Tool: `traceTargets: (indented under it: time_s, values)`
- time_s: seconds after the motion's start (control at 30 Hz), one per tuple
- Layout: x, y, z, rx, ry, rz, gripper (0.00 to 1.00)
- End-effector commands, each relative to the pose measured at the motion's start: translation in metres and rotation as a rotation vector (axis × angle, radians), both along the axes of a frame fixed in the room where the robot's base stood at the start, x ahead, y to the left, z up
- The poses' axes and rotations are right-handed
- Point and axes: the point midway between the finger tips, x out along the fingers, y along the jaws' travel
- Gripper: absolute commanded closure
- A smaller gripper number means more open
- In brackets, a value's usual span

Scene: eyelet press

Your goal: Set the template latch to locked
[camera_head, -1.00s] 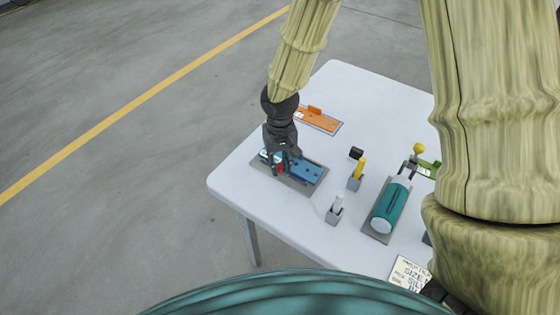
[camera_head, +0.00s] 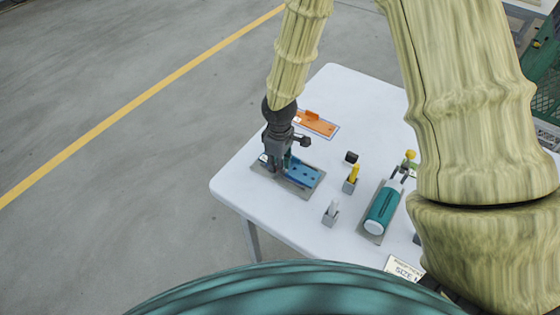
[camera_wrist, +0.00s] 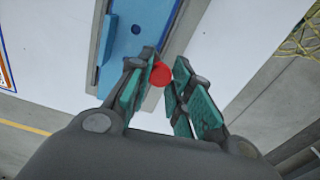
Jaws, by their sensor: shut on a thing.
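The blue template (camera_head: 302,173) lies on a grey base plate (camera_head: 311,190) near the table's left corner. In the wrist view the template (camera_wrist: 140,35) runs away at the top. A red round knob, apparently the latch handle (camera_wrist: 161,74), is between my fingertips by the template's near end. My gripper (camera_wrist: 164,68) is shut on this knob, with the left finger touching it. In the head view my gripper (camera_head: 277,170) stands over the left end of the plate and hides the knob. The latch's position and its marks cannot be read.
An orange plate (camera_head: 316,124) lies behind the blue template. To the right are a black block (camera_head: 351,157), a yellow tool in a holder (camera_head: 352,177), a white tool in a holder (camera_head: 331,214) and a teal press (camera_head: 383,207). White table (camera_head: 262,210) is bare in front.

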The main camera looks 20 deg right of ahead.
Motion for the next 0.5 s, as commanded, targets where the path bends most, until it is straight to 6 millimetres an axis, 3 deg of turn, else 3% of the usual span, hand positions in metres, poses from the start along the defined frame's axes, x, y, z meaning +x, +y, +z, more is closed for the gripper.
traceTargets:
  time_s: [0.5]
  values:
    - [0.0033,0.0003,0.0,0.001,-0.001,0.171,1.0]
